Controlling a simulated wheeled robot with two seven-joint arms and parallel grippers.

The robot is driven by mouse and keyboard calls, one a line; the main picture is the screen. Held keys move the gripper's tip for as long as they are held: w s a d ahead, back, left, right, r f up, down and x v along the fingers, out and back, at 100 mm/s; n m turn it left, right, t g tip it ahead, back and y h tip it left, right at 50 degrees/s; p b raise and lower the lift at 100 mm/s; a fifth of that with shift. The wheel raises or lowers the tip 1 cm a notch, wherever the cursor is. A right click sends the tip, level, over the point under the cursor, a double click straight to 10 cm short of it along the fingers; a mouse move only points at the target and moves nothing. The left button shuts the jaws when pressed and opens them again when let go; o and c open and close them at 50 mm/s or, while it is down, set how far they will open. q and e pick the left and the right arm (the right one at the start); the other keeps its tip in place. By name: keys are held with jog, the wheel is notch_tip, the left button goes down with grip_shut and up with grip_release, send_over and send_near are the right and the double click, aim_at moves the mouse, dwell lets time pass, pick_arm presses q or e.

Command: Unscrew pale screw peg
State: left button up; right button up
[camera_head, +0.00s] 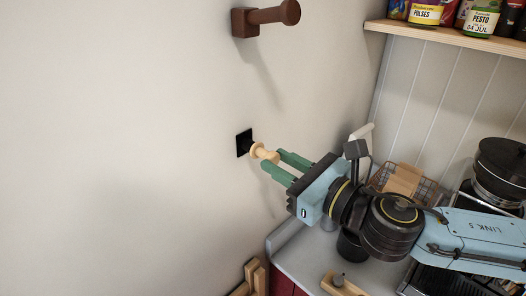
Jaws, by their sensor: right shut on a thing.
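The pale screw peg (259,150) sticks out from a black square plate (243,142) on the white wall. It is a light wooden peg with a round collar. My right gripper (274,161), with green fingers, comes in from the right and is shut on the outer end of the peg. The peg's far end at the plate is hidden, so I cannot tell how deep it sits. My left gripper is not in view.
A dark brown peg (266,17) is fixed to the wall above. A wooden shelf (445,38) with jars is at the upper right. A counter (300,262) with a wire basket (424,187) and a black pot (500,165) lies below right. The left wall is bare.

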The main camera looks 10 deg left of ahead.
aim_at(276, 161)
jog(key=o, duration=0.7)
jog(key=shift+d, duration=0.1)
jog(key=shift+v, duration=1.5)
jog(key=shift+o, duration=0.4)
jog(key=o, duration=0.5)
